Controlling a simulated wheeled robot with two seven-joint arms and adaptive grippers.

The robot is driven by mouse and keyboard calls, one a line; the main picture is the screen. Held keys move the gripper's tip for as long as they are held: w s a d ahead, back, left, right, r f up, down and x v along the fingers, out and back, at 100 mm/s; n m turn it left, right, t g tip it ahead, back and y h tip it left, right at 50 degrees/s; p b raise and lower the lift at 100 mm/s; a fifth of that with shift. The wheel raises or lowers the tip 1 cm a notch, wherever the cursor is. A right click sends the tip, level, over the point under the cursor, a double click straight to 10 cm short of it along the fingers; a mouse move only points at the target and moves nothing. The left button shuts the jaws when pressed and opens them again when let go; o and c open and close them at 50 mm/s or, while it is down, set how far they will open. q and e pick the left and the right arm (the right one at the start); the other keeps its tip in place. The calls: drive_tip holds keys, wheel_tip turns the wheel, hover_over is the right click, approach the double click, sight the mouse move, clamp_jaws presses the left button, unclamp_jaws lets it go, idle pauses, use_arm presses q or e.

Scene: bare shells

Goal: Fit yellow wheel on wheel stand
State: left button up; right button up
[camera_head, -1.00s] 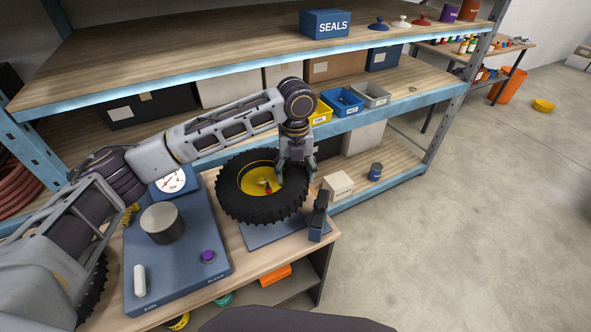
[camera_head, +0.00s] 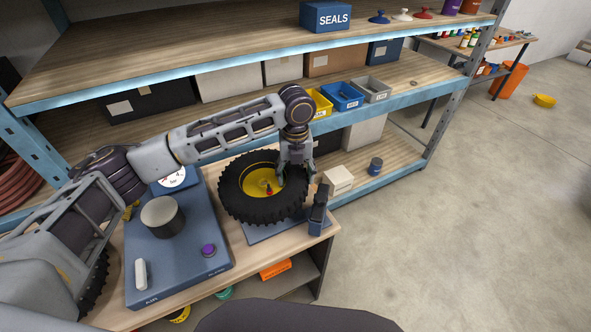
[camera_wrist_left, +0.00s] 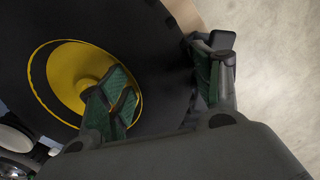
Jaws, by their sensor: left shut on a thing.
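A small red tip (camera_head: 270,189) shows at the wheel's centre. The wheel hides most of the stand. My right gripper is not in view.
A blue bench unit (camera_head: 190,265) with a gauge (camera_head: 171,177), a grey cylinder (camera_head: 162,217) and a purple knob (camera_head: 208,250) stands left of the wheel. A cream box (camera_head: 339,180) and a dark blue can (camera_head: 375,166) are on the shelf at right.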

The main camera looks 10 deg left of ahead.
use_arm(q)
drive_tip(key=shift+f, duration=1.3)
drive_tip(key=shift+f, duration=2.85)
idle(3.8)
